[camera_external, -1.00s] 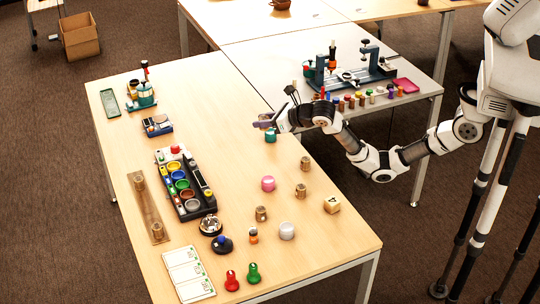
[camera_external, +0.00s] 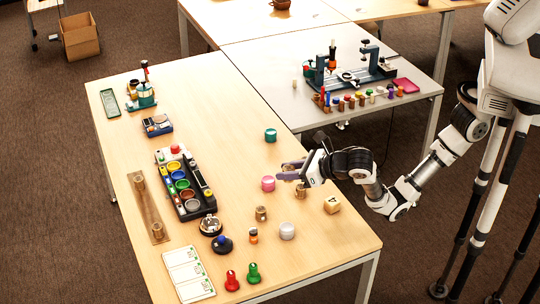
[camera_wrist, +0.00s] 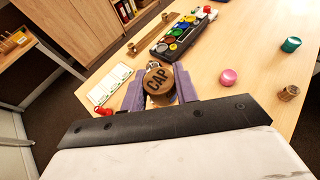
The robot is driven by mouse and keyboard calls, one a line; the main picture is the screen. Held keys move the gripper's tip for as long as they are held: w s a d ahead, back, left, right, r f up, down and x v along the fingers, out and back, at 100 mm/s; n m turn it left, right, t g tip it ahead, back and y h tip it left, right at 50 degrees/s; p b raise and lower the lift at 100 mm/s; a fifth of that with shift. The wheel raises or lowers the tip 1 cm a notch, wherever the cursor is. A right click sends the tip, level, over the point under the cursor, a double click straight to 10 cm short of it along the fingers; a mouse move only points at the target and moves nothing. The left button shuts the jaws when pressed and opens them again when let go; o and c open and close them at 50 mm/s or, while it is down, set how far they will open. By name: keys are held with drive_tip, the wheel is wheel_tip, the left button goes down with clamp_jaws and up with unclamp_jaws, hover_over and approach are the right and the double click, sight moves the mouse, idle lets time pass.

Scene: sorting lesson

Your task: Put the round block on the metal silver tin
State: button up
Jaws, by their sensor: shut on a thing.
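A round brown block (camera_wrist: 158,82) marked "CAP" sits between the purple fingers of my gripper (camera_wrist: 160,92) in the wrist view. My gripper (camera_external: 281,173) is shut on it above the table, near the pink tin. The held block is hard to make out in the outside view. The silver tin (camera_external: 287,231) is a pale grey cylinder standing upright on the table, below my gripper in that picture and apart from it. I cannot make out the silver tin in the wrist view.
A silver dome (camera_external: 210,225), a dark blue-topped piece (camera_external: 222,245) and a small orange-banded bottle (camera_external: 254,237) lie left of the silver tin.

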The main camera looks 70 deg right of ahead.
sight(287, 229)
wheel_tip(287, 229, down, 18)
drive_tip(key=shift+f, duration=0.25)
idle(0.3)
drive_tip(key=o, duration=0.9)
drive_tip(key=shift+f, duration=0.15)
drive_tip(key=shift+o, duration=0.2)
